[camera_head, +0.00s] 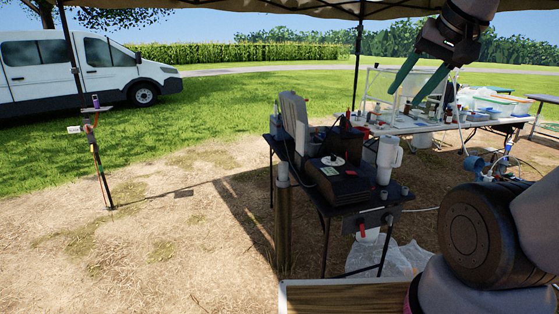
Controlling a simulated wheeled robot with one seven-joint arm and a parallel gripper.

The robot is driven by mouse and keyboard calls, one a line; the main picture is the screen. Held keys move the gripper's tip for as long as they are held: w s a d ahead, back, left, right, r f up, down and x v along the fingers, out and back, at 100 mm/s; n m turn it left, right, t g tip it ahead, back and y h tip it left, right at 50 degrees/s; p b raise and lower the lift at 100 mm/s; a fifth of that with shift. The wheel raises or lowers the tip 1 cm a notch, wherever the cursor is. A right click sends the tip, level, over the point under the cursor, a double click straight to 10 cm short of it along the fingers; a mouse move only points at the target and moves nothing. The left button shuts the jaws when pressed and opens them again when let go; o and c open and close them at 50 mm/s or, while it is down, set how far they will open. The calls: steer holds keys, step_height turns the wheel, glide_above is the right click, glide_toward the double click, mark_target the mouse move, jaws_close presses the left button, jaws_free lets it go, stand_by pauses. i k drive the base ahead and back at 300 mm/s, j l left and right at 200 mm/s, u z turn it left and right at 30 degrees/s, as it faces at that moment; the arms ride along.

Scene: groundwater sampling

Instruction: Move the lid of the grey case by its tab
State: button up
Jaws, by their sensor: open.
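A grey upright panel (296,122) stands at the back left of the small dark table (349,205); it looks like the raised lid of the grey case. The case body and the tab cannot be made out, as other items crowd around them. My gripper (407,97) is at the upper right with its two teal fingers apart and pointing down and left. Nothing is between the fingers. In the picture it is well to the right of the grey panel and above it, apart from it.
A dark box (339,181) and a white jug (388,158) stand on the small table. A post (283,225) is at its left front. A longer cluttered table (425,127) lies behind at right.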

mark_target(292, 107)
steer(key=i+j, duration=0.2)
steer(key=j, duration=0.15)
steer(key=i+j+z, duration=0.15)
steer(key=i+j, duration=0.25)
steer(key=j, duration=0.3)
steer(key=i+j+z, duration=0.1)
steer(key=j, duration=0.25)
steer(key=i+j+z, duration=0.1)
steer(key=i+j, duration=0.35)
steer(key=j, duration=0.3)
steer(key=i+j+u, duration=0.1)
steer(key=i, duration=0.3)
steer(key=i+j, duration=0.25)
steer(key=i, duration=0.15)
steer(key=i+j+u, duration=0.15)
steer(key=i, duration=0.25)
